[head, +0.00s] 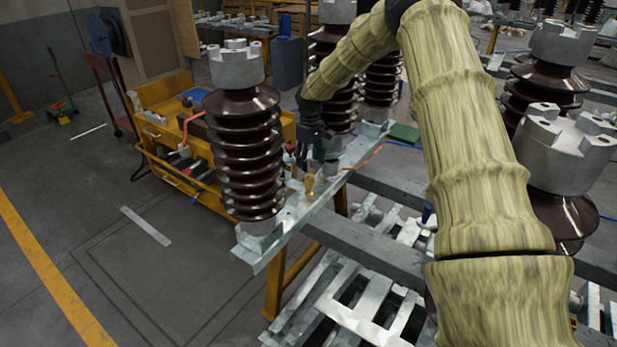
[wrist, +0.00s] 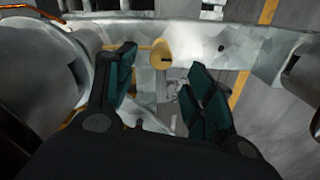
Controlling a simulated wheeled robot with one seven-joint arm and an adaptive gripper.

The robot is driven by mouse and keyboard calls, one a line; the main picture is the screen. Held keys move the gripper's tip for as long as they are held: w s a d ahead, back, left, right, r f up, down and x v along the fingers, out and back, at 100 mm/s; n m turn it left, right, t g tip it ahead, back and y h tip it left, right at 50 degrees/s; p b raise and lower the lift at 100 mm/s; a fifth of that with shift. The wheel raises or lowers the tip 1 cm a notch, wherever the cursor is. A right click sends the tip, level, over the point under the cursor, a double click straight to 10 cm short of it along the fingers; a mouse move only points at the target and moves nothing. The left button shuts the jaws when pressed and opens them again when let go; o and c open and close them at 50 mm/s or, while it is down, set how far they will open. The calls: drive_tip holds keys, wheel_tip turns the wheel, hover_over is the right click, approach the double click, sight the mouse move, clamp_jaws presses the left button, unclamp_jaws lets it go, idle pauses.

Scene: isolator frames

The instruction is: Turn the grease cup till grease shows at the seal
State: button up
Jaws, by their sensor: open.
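A small brass-yellow cup, which looks like the grease cup (head: 309,186), stands on the galvanized steel frame beam (head: 275,240) just right of the near brown insulator. In the wrist view the cup (wrist: 161,52) shows as a round yellow top with a dark spot on its right side. My gripper (head: 308,162) points down close above and behind the cup. In the wrist view my gripper (wrist: 162,82) is open, its green-padded fingers apart with nothing between them; the cup lies beyond the fingertips. No seal or grease can be made out.
The ribbed brown insulator (head: 247,150) stands close left of my gripper, with more insulators behind. An orange wire (head: 368,157) arcs right of the gripper. A yellow tool cart (head: 160,125) stands behind left. Steel slats (head: 350,300) lie below; the floor at left is open.

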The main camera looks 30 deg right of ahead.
sight(309, 176)
drive_tip(key=shift+w+a+f+p, duration=0.1)
drive_tip(key=shift+f+p, duration=0.65)
drive_tip(key=shift+f, duration=3.1)
drive_tip(key=c, duration=1)
